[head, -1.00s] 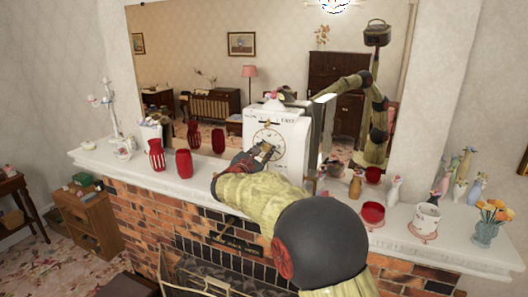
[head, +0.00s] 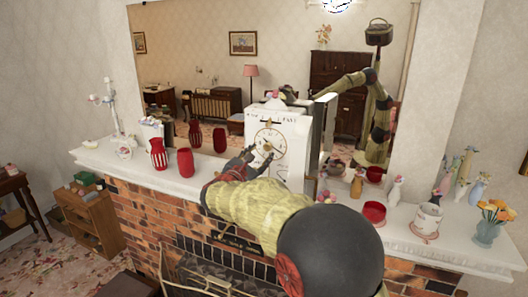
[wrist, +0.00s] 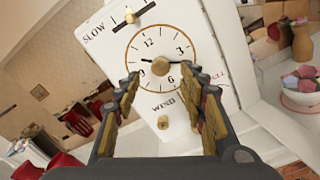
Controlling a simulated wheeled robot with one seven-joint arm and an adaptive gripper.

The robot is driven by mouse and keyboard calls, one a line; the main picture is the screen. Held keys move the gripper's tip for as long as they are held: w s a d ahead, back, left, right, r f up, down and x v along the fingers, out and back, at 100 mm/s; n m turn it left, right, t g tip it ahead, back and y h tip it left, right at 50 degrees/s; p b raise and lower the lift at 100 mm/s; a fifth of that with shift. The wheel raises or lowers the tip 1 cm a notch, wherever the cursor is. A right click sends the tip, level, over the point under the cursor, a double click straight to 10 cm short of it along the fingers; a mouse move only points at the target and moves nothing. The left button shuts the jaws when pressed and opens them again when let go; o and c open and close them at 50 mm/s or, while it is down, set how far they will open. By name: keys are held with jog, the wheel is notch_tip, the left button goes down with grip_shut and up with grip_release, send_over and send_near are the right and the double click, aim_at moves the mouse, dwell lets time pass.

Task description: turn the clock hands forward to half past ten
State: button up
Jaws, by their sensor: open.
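The clock is a white box (head: 292,150) standing on the mantel against the mirror. A brass knob (wrist: 160,67) sits at the dial's centre. One dark hand points left, near ten; another points right, a little past three. My gripper (wrist: 160,82) is open and empty, its fingertips in front of the dial's lower part, one on each side of the knob in the picture. The gripper (head: 252,156) partly covers the dial in the head view.
A SLOW-marked slider (wrist: 129,17) is above the dial; a WIND knob (wrist: 163,122) is below it. Red vases (head: 185,162) stand left on the mantel (head: 140,170). Right are figurines, a red bowl (head: 374,212), a white pot (head: 427,218) and flowers (head: 494,212).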

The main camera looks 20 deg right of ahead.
jog(key=v, duration=0.7)
dwell(0.3)
